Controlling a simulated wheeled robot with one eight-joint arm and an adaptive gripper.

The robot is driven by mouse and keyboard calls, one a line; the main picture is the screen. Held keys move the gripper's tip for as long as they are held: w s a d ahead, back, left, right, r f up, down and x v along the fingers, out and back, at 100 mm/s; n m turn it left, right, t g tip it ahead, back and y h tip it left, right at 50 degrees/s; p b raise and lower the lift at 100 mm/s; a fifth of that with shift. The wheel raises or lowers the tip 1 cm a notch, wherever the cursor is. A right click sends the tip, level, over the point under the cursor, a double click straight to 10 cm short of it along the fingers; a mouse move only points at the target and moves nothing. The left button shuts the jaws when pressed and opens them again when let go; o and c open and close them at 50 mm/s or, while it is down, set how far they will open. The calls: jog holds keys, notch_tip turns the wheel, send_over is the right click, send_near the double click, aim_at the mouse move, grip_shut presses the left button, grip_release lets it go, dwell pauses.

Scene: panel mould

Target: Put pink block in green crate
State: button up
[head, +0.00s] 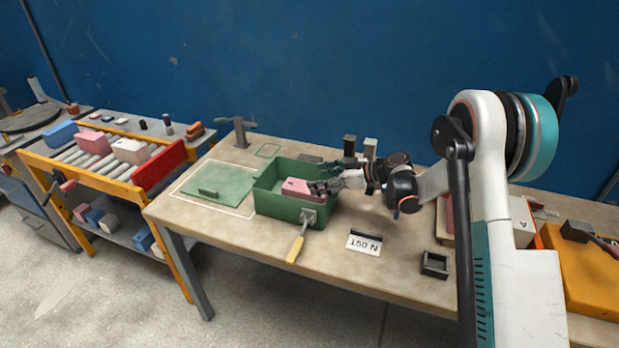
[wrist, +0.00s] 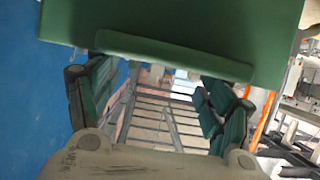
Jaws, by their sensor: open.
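The green crate (head: 277,207) stands on the workbench, open at the top. A pink block (head: 297,187) shows inside it, partly hidden by the crate's front wall and my fingers. My gripper (head: 322,178) reaches in from the right, with its dark fingers at the crate's right side, close to the block. In the wrist view my gripper (wrist: 157,108) has its two fingers wide apart, with no held object visible between them. A green panel with a raised bar (wrist: 175,52) fills the top of that view; I cannot tell which part it is.
A flat green lid (head: 222,184) lies left of the crate. A yellow-handled tool (head: 298,246) is at the crate's front, beside a printed card (head: 364,243). A small dark open box (head: 435,265) stands further right. A roller table (head: 108,155) holds several blocks at left.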

jog(key=v, duration=0.2)
jog(key=shift+s+d+r, duration=0.1)
jog(key=shift+d, duration=0.15)
jog(key=shift+s+r, duration=0.1)
jog(key=shift+r, duration=0.2)
jog(key=s+d+r+m+h, duration=0.4)
jog(key=s+r+m+h, duration=0.25)
jog(key=s+r, duration=0.8)
jog(key=s+d+m+t+h, duration=0.1)
jog(key=s+d+m+h, duration=0.2)
jog(key=s, duration=1)
jog(key=s+d+m+t+h, duration=0.1)
jog(key=s+d+m+h, duration=0.2)
jog(key=s+d, duration=0.4)
jog(key=s+m, duration=0.1)
jog(key=s, duration=0.5)
jog(key=shift+d+t, duration=0.3)
jog(key=shift+d, duration=0.05)
